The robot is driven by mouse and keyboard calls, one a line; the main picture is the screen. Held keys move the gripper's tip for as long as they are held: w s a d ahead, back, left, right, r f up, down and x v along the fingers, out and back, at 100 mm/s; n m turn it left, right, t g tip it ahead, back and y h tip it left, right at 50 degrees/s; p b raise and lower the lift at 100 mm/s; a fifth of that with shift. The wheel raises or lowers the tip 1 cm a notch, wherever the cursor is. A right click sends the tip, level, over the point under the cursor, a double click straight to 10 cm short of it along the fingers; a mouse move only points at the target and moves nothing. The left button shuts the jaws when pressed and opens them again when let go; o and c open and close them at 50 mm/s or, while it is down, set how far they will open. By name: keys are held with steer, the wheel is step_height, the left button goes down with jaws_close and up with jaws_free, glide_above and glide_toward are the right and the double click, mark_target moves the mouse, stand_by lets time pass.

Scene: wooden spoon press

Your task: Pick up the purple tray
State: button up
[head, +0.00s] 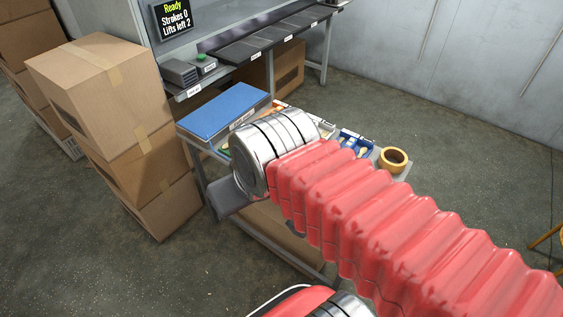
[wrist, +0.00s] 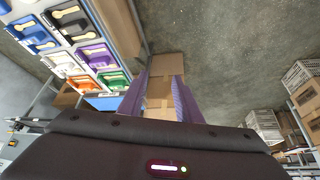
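The purple tray (wrist: 95,56) shows in the wrist view at the upper left, among other coloured trays on a pale bench surface. It holds a pale wooden spoon. My gripper (wrist: 160,80) is open and empty, with cardboard boxes seen well beyond the gap between its fingers. The purple tray lies left of the fingers in the wrist view and apart from them. In the head view my arm covers much of the bench, and I cannot make out the purple tray there.
Orange (wrist: 82,83) and green (wrist: 114,78) trays sit close to the purple one. Cardboard boxes (head: 105,95) are stacked at left. Floor at right is mostly clear.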

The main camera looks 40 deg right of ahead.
steer(key=shift+o, duration=0.6)
steer(key=shift+o, duration=0.8)
steer(key=shift+w+r, duration=0.1)
steer(key=shift+o, duration=0.4)
steer(key=shift+w+d+r, duration=0.1)
steer(key=shift+w+d, duration=0.05)
steer(key=shift+w, duration=0.1)
steer(key=w+d+n+g, duration=0.2)
steer(key=w+d+n, duration=0.4)
steer(key=w, duration=0.3)
steer(key=w+d+n+g, duration=0.1)
steer(key=w+d+n, duration=0.5)
steer(key=w, duration=0.3)
steer(key=w+d+f+n+g, duration=0.1)
steer(key=w+d+f+n, duration=0.4)
steer(key=d+f, duration=0.3)
steer(key=w+d+f+n+g, duration=0.1)
steer(key=w+d+f+n, duration=0.3)
steer(key=d+f, duration=0.3)
steer(key=shift+w+d+f+n+g, duration=0.35)
steer(key=shift+w+d, duration=0.5)
steer(key=shift+d, duration=0.3)
steer(key=shift+f, duration=0.1)
